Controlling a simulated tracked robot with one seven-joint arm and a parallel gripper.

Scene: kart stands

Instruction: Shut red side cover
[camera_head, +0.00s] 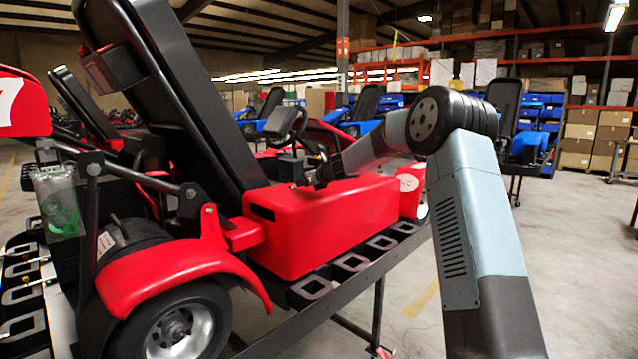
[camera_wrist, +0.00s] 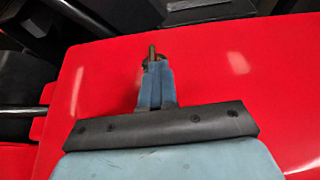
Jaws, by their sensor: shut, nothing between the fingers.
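The red side cover (camera_head: 322,226) is a large glossy box-like panel on the near side of the kart, beside the black seat. It has a dark slot at its left end. It appears to lie level along the kart, with no clear gap visible. It fills much of the wrist view (camera_wrist: 228,80). My gripper (camera_head: 316,180) is at the cover's top, near its far edge by the steering wheel. In the wrist view my gripper (camera_wrist: 152,52) is shut and empty over the red surface. I cannot tell whether the fingertips touch it.
The kart's black seat (camera_head: 180,95) rises steeply left of the cover. The steering wheel (camera_head: 281,121) stands just beyond my gripper. A dark stand rail (camera_head: 372,268) with square openings runs below the cover. The floor at right (camera_head: 585,260) is clear.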

